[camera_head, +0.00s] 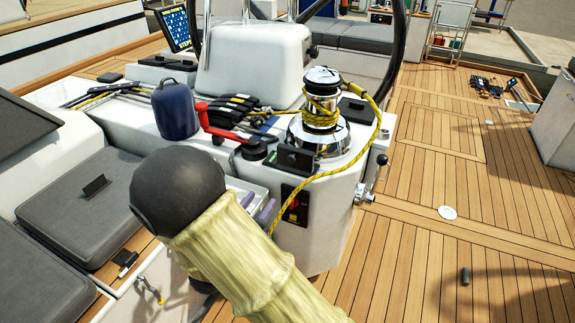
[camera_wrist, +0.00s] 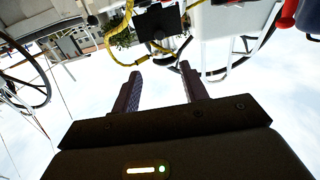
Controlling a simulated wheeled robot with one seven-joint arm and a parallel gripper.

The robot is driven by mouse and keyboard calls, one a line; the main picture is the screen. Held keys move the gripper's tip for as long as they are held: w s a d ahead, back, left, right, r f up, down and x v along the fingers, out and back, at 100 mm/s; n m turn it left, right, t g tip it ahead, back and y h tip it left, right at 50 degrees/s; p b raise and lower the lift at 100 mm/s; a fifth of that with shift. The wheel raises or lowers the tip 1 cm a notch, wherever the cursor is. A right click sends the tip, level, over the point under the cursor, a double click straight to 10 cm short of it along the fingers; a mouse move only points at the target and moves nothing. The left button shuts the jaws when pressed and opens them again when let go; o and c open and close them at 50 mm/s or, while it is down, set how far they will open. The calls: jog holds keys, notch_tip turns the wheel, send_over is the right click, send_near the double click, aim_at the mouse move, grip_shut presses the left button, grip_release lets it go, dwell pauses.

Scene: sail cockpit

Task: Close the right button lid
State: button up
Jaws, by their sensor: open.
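A black raised lid (camera_head: 297,158) stands tilted up on the white console, just in front of the chrome winch. Another black flat piece (camera_head: 357,107) sits to the right behind the winch; I cannot tell whether it is a lid too. In the wrist view, which is upside down, a black square plate (camera_wrist: 158,21) shows beyond the fingers, probably the raised lid. My gripper (camera_head: 256,206) is open and empty, low in front of the console and left of the red-marked panel. Its two fingers (camera_wrist: 160,72) are apart and touch nothing visible. My forearm hides part of the console front.
The chrome winch (camera_head: 320,105) carries yellow rope (camera_head: 322,178) that hangs down the console front. A metal lever (camera_head: 375,178) juts out at right. The wooden deck (camera_head: 430,250) is mostly clear.

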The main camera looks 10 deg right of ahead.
aim_at(290, 160)
jog(key=b+x, duration=0.1)
jog(key=x, duration=1.6)
jog(key=shift+w+d+f+b, duration=0.1)
jog(key=shift+b, duration=0.3)
jog(key=shift+c, duration=0.4)
grip_shut()
